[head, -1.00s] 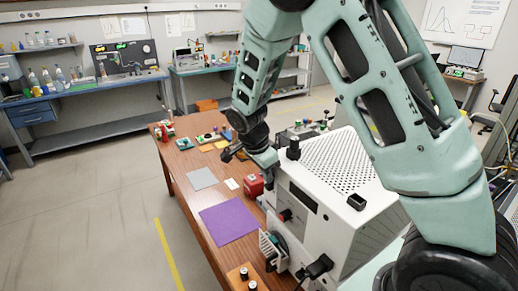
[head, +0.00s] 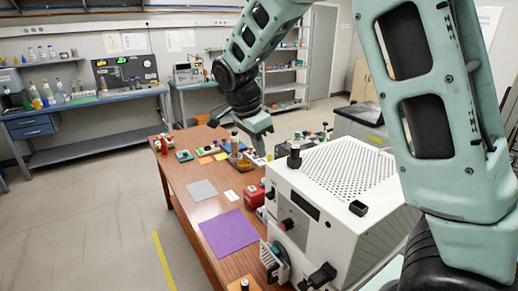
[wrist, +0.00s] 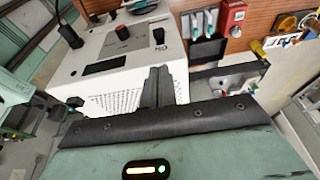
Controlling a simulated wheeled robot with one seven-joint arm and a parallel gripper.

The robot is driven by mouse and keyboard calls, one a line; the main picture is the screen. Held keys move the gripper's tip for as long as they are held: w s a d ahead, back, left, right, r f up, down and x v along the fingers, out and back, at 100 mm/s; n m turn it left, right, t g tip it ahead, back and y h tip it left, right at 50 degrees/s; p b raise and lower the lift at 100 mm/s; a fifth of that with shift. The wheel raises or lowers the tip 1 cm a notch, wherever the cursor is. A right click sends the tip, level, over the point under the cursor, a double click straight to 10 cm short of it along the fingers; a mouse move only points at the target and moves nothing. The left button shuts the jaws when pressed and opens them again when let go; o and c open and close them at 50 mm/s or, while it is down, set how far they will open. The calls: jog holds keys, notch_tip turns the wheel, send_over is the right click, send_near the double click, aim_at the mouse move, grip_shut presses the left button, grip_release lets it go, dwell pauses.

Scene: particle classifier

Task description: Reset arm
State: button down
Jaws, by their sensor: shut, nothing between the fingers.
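My arm reaches from the upper right over the white machine with a perforated top (head: 345,178). My gripper (wrist: 157,80) shows in the wrist view as two dark fingers pressed together with nothing between them. They appear in front of the machine's perforated side, and it also shows in the wrist view (wrist: 110,60). In the head view the hand hangs above the far part of the wooden table, beyond the machine. Its fingertips are hard to make out there.
The wooden table (head: 205,215) holds a purple mat (head: 229,232), a grey sheet (head: 202,190) and a red box (head: 252,196) beside the machine. Several small items crowd its far end. A blue workbench (head: 90,105) stands at the back left. The floor (head: 90,220) on the left is clear.

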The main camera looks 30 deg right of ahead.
jog(key=shift+a+f, duration=0.1)
dwell(0.3)
jog(key=s+a+f+n+y+b, duration=0.3)
jog(key=s+a+f+n+b, duration=0.15)
jog(key=s+a+n, duration=0.95)
jog(key=s+a+f+n+b, duration=0.1)
jog(key=s+a+f+n, duration=0.1)
jog(key=s+n, duration=0.4)
jog(key=s+a+f+n, duration=0.3)
jog(key=s+n, duration=0.2)
jog(key=s, duration=0.3)
jog(key=shift+a+f+n+y+b, duration=0.2)
jog(key=shift+a+n+y+b, duration=0.2)
jog(key=shift+f, duration=0.1)
